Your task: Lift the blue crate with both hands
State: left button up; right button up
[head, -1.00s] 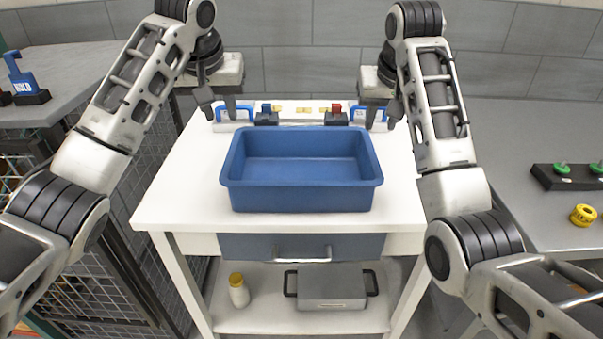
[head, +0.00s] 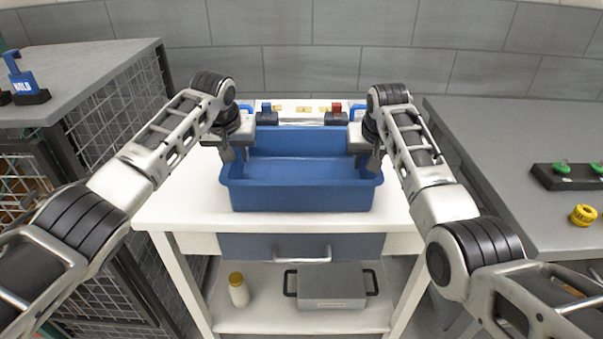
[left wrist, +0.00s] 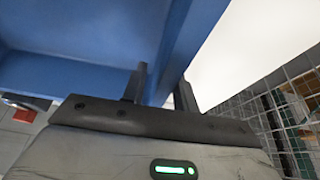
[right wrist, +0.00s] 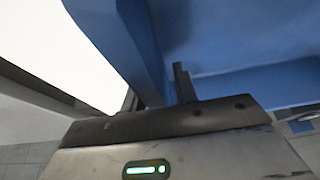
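The blue crate (head: 300,195) is an open-topped, empty bin standing upright on the white table. My left gripper (head: 233,154) is at the crate's left side wall. In the left wrist view its fingers (left wrist: 160,92) stand apart, one on each side of the blue wall (left wrist: 183,45). My right gripper (head: 367,160) is at the right side wall. In the right wrist view its fingers (right wrist: 156,92) also stand apart, straddling the blue wall (right wrist: 138,45). Both grippers look open; firm contact with the wall does not show. The fingertips are partly hidden by the crate.
The white table (head: 180,205) has free room left and right of the crate. Small fixtures with a red block (head: 337,108) stand behind it. A grey case (head: 330,288) and a bottle (head: 238,290) are on the shelf below. Grey counters (head: 500,190) flank the table.

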pick_arm(q)
grip_shut()
pick_arm(e)
grip_shut()
pick_arm(q)
jog(key=shift+r, duration=0.1)
pick_arm(e)
jog(key=shift+r, duration=0.15)
